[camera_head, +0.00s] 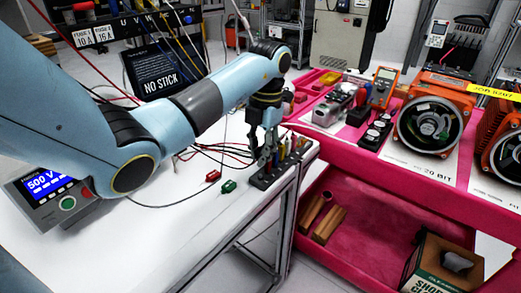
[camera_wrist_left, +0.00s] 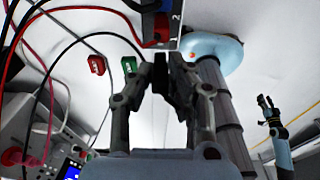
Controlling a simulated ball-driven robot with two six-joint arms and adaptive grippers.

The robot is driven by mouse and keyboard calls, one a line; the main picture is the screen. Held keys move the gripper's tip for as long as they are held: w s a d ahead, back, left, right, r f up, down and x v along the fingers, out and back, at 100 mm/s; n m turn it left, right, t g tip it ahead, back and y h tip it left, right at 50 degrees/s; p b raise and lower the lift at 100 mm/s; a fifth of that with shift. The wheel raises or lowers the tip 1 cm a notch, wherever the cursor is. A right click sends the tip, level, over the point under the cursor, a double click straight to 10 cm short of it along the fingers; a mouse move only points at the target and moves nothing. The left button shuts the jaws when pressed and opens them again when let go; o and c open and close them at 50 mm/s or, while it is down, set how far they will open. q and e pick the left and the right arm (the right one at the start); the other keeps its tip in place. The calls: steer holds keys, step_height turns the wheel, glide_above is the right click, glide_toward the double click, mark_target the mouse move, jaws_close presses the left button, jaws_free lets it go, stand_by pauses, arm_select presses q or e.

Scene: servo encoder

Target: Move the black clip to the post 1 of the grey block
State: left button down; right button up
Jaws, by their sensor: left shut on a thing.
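My left gripper (camera_head: 265,150) points down at the near end of the grey block (camera_head: 263,181), close above or beside it. In the left wrist view my left gripper (camera_wrist_left: 160,75) is shut on the black clip (camera_wrist_left: 160,70), a small dark piece between its fingertips. A black lead runs up to that spot. The block's numbered end (camera_wrist_left: 166,32) shows just beyond the fingertips; I cannot tell whether the clip touches it. The clip is hard to make out in the head view. My right gripper (camera_wrist_left: 267,103) is small at the right of the wrist view, apart from these things.
A red clip (camera_head: 213,175) and a green clip (camera_head: 228,186) lie on the white table, left of the block. Coloured plugs (camera_head: 290,148) stand in the block. A meter box (camera_head: 48,190) is at left. A pink cart (camera_head: 350,140) stands beyond the table's right edge.

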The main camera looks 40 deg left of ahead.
mark_target(260, 175)
arm_select(q)
steer(key=shift+f+b, duration=1)
steer(key=shift+f, duration=0.45)
steer(key=shift+f+b, duration=0.4)
steer(key=shift+f, duration=0.2)
steer(key=shift+f, duration=0.15)
stand_by(0.5)
steer(key=c, duration=1.2)
jaws_free()
